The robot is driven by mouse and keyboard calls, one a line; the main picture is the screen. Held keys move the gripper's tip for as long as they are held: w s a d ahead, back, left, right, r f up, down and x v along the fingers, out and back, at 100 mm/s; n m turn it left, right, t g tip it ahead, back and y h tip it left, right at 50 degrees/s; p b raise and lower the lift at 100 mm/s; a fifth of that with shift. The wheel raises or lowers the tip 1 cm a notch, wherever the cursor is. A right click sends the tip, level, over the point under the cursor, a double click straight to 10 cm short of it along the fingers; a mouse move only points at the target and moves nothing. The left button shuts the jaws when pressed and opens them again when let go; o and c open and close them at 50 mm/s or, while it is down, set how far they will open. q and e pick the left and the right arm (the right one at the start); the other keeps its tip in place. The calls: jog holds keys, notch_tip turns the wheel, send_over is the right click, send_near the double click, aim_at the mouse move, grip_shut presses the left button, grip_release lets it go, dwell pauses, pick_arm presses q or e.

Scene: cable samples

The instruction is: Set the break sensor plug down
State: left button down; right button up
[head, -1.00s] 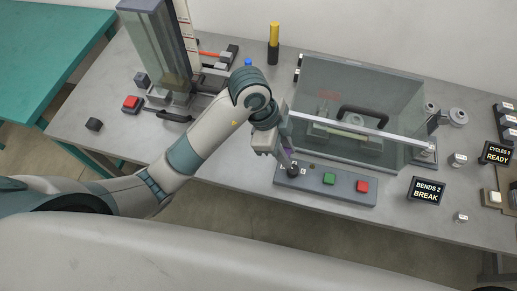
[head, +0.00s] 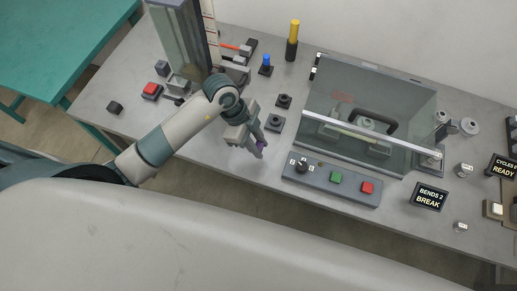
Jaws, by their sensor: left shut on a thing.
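My left gripper (head: 258,149) is shut on a small purple piece, which I take to be the break sensor plug (head: 261,144). The fingers hide most of it. It is over the grey bench near the front edge, left of the control panel (head: 331,184). I cannot tell whether the plug touches the bench. My right gripper is not in view.
A clear-covered bend tester (head: 370,105) stands behind the control panel, which has a dark knob, a green button and a red button. A display (head: 429,196) reads "BENDS 2 BREAK". A tall clear-walled apparatus (head: 178,40) stands at the back left. Bare bench (head: 205,150) lies left of the gripper.

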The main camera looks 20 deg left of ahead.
pick_arm(q)
jog(key=shift+f, duration=0.1)
jog(key=shift+f+p, duration=0.3)
jog(key=shift+p, duration=0.05)
notch_tip(320, 180, down, 3)
jog(key=shift+r+p, duration=0.1)
jog(key=shift+p, duration=0.45)
jog(key=shift+f, duration=0.2)
jog(key=shift+f, duration=0.1)
jog(key=c, duration=1.5)
grip_release()
jog(key=shift+o, duration=0.2)
jog(key=b+v, duration=0.3)
jog(key=v, duration=0.9)
